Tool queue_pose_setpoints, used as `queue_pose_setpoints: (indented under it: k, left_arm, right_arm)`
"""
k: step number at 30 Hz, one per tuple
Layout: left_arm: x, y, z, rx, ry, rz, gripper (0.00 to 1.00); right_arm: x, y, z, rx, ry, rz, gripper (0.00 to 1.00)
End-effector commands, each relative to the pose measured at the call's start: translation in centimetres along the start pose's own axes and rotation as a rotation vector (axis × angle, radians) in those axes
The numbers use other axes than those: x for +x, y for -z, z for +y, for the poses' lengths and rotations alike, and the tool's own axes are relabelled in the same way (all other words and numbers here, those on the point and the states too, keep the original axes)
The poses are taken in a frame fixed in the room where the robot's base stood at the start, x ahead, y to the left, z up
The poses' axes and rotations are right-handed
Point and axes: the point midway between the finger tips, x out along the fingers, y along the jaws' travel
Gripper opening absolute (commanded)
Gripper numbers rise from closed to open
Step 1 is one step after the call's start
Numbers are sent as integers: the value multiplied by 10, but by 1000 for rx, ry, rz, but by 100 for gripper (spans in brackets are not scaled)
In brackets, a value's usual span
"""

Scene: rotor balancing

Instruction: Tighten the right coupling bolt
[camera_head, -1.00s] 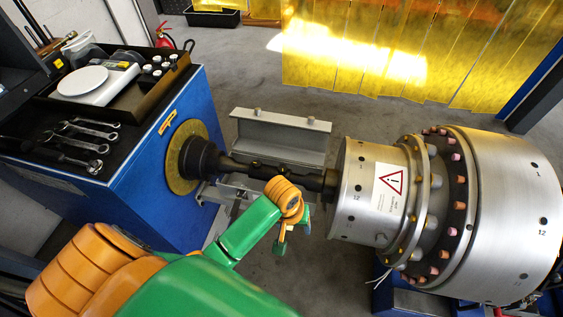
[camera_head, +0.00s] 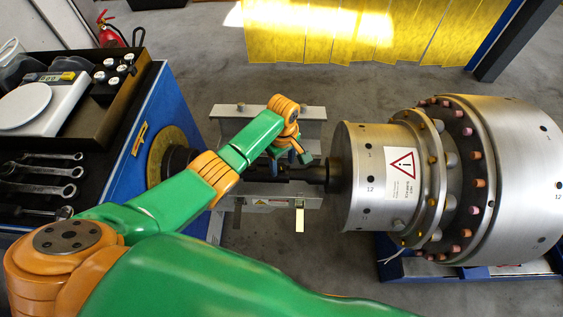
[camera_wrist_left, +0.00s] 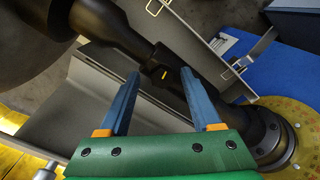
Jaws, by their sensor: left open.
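The dark coupling shaft (camera_head: 310,174) runs between the dial on the blue machine and the steel rotor (camera_head: 385,185). My left gripper (camera_head: 303,157) is over this shaft, its fingers pointing down. In the left wrist view, the open, empty fingers (camera_wrist_left: 160,74) lie either side of a dark joint on the shaft (camera_wrist_left: 120,35). A small yellow mark (camera_wrist_left: 165,74) shows on that joint between the fingertips. I cannot tell whether it is a bolt or whether the fingers touch the shaft. My arm hides part of the coupling in the head view. My right gripper is out of view.
Several wrenches (camera_head: 42,178) lie on the black tool top at left, beside a scale (camera_head: 25,103) and small weights (camera_head: 112,70). A grey bracket (camera_head: 230,125) stands behind the shaft. Yellow curtains (camera_head: 370,40) hang at the back. Open floor lies between.

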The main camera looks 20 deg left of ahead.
Motion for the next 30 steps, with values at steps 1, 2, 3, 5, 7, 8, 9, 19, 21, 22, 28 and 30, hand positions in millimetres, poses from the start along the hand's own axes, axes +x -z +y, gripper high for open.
queue_pose_setpoints:
  k: [1, 2, 3, 5, 7, 8, 9, 19, 21, 22, 28, 30]
  left_arm:
    - [2, 0, 0, 0, 0, 0, 65]
    - [2, 0, 0, 0, 0, 0, 65]
    - [2, 0, 0, 0, -1, 0, 65]
    - [2, 0, 0, 0, -1, 0, 65]
    - [2, 0, 0, 0, -1, 0, 62]
    - [2, 0, 0, 1, -1, 0, 54]
    - [2, 0, 0, 1, -1, 0, 43]
    - [2, 0, 0, 3, -1, -1, 0]
    - [1, 0, 0, 9, -1, -1, 0]
    - [1, 0, 0, 14, -1, -1, 0]
    - [0, 0, 0, 93, 1, -1, 0]
    - [0, -1, 1, 141, 1, -2, 0]
  right_arm:
    - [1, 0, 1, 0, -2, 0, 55]
    - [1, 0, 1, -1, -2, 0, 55]
    - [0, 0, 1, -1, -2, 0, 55]
    - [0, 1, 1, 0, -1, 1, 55]
    - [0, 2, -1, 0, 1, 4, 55]
    - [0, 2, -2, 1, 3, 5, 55]
    - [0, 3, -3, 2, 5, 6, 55]
    - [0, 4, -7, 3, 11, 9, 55]
    - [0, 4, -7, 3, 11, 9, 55]
    - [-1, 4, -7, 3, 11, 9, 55]
    - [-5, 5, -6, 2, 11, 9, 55]
    - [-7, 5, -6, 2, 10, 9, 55]
